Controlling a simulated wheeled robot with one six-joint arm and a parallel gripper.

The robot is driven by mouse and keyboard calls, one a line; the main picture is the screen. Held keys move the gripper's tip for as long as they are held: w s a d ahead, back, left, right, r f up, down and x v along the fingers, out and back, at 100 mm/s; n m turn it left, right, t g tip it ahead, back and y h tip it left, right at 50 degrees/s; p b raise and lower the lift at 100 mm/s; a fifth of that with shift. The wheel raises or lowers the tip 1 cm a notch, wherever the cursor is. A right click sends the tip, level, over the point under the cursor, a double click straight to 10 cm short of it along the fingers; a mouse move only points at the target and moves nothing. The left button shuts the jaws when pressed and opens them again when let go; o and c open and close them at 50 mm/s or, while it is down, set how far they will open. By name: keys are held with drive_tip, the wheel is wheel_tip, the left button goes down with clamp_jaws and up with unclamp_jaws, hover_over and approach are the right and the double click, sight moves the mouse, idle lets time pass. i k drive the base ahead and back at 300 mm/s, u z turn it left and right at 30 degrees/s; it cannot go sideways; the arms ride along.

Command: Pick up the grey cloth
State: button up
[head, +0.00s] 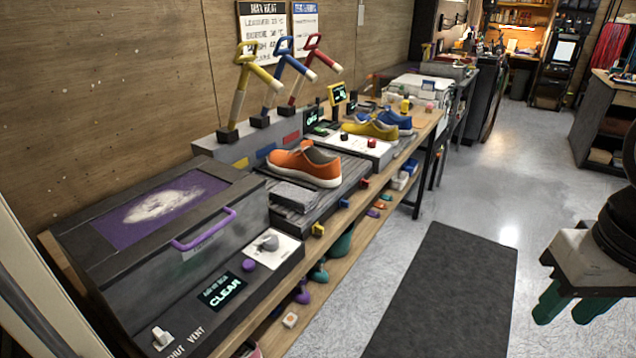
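The grey cloth (293,197) looks like a folded, flat pad. It lies on a dark slatted stand (318,200) on the workbench, just in front of an orange sneaker (304,163) with a white sole. My gripper (572,304) is at the right edge, over the floor and well away from the bench and the cloth.
A dark box with a purple handle (204,229) and a "CLEAR" display stands left of the cloth. Red, blue and yellow (250,75) upright arms stand behind. Yellow and blue sneakers (371,129) sit farther right. A dark mat (445,290) lies on open floor.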

sight(300, 200)
drive_tip(key=u, duration=0.3)
drive_tip(key=i, duration=0.9)
drive_tip(key=u, duration=0.6)
